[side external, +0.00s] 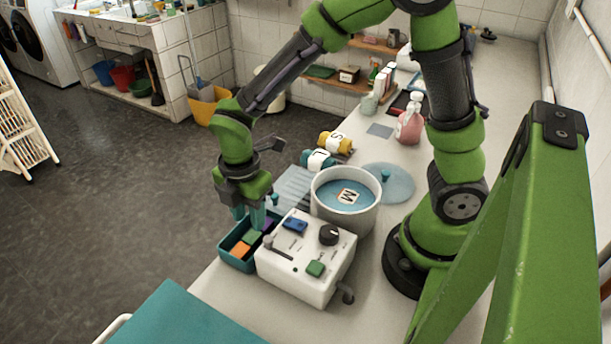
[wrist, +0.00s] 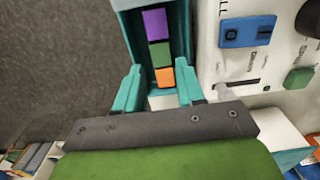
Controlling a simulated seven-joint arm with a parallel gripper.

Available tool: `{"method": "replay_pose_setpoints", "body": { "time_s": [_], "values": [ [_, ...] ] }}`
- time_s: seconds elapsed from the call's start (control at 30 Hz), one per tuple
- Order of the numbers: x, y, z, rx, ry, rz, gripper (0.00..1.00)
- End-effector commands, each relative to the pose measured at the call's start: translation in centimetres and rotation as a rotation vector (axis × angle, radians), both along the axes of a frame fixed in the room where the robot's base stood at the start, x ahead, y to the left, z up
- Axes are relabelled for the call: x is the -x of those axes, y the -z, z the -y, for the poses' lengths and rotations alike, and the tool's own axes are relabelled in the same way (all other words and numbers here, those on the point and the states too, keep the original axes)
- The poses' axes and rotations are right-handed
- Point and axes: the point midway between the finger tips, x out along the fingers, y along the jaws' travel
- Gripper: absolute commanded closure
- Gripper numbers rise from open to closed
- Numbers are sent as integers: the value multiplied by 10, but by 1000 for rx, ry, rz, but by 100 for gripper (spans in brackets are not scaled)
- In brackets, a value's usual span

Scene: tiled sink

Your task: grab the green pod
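The green pod (wrist: 160,55) lies in the teal tray (wrist: 130,35), between a purple pod (wrist: 156,23) and an orange pod (wrist: 164,77). In the side external view the green pod (side external: 253,237) shows in the tray (side external: 228,254) below my gripper (side external: 256,222). The wrist view shows my gripper (wrist: 160,88) with its teal fingers wide apart, one at each side of the tray's near part. Nothing is between the fingertips except the view of the tray below, with the orange pod closest to them. How high the fingertips are above the pods is hard to tell.
A white control box (side external: 305,262) with a blue switch, a black knob and a green button stands right against the tray's right side. A white tub (side external: 346,205) of blue liquid stands behind it. Floor lies left of the counter.

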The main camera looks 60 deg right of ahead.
Motion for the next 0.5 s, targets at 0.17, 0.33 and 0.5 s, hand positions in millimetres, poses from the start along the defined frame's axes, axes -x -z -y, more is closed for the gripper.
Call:
{"method": "replay_pose_setpoints", "body": {
  "time_s": [0.17,0.33,0.5],
  "values": [
    [1,12,0,1,0,-1,62],
    [3,39,-2,3,-1,-4,62],
    [2,55,-1,1,1,-1,62]
  ]
}}
